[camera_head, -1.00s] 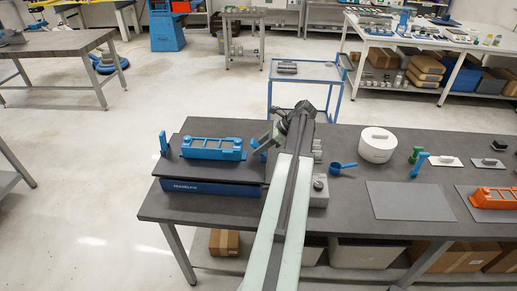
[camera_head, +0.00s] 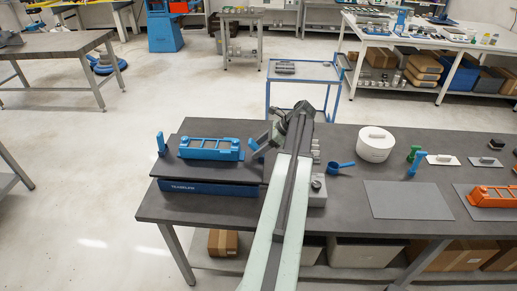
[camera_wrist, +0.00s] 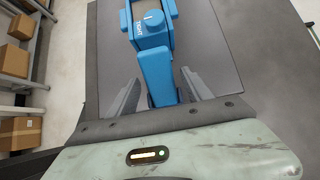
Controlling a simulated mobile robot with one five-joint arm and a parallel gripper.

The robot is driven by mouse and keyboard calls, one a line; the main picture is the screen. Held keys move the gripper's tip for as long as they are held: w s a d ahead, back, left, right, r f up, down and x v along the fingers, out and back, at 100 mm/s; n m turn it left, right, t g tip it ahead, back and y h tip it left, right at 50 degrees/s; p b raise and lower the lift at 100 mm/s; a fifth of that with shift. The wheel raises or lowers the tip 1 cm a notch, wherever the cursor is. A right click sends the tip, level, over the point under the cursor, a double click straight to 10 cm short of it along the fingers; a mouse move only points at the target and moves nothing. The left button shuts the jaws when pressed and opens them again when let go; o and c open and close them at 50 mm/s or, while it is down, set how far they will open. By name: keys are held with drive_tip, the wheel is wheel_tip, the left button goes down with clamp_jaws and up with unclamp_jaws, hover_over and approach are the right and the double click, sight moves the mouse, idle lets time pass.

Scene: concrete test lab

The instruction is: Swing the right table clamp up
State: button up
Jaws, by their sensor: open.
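The right table clamp (camera_head: 256,147) is a blue lever at the right end of the dark platform (camera_head: 205,170), partly hidden by my gripper (camera_head: 262,139). In the wrist view the blue lever (camera_wrist: 158,72) lies between the two grey fingers of my gripper (camera_wrist: 160,77). The fingers stand apart, one on each side, with gaps visible. A blue frame (camera_head: 209,149) lies on the platform; its dial end (camera_wrist: 152,22) shows just beyond the lever in the wrist view. The left clamp (camera_head: 161,144) stands upright at the platform's left end.
The platform sits at the left of a long dark workbench (camera_head: 340,221). Right of my arm are a blue scoop (camera_head: 342,166), a white round container (camera_head: 376,145), a grey mat (camera_head: 408,200) and an orange frame (camera_head: 492,196). A blue trolley (camera_head: 303,72) stands behind.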

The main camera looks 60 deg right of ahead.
drive_tip(key=p+v, duration=0.5)
drive_tip(key=v, duration=0.2)
drive_tip(key=shift+s+r+p, duration=0.25)
drive_tip(key=shift+r+p, duration=0.05)
drive_tip(key=shift+p, duration=0.05)
